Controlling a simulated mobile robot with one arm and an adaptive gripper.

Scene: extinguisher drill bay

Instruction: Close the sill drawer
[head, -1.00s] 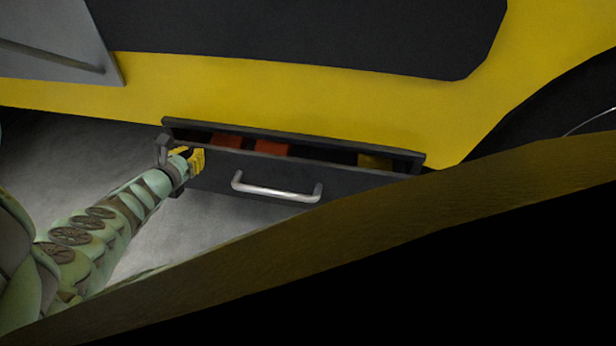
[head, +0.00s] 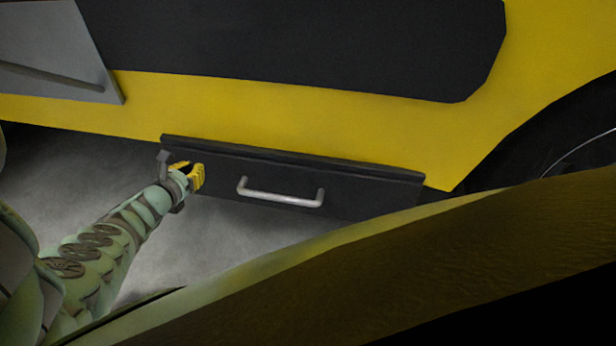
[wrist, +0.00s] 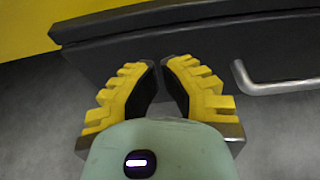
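The sill drawer (head: 345,187) is a long dark box front under the yellow sill, with a silver bar handle (head: 281,197). Its top edge lies along the sill's lower edge, and no opening or contents show above it. My gripper (head: 187,168) is at the left end of the drawer front, left of the handle. In the wrist view, the yellow-padded fingers (wrist: 158,66) point at the drawer front (wrist: 205,52), with a narrow gap and nothing between them. The handle is off to their right. Whether the fingertips touch the front is unclear.
The yellow vehicle body (head: 300,110) with a dark panel (head: 300,45) rises above the drawer. A dark wheel (head: 570,140) is at the right. Grey floor (head: 235,235) lies below the drawer. A brownish-yellow surface (head: 420,255) fills the lower right foreground.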

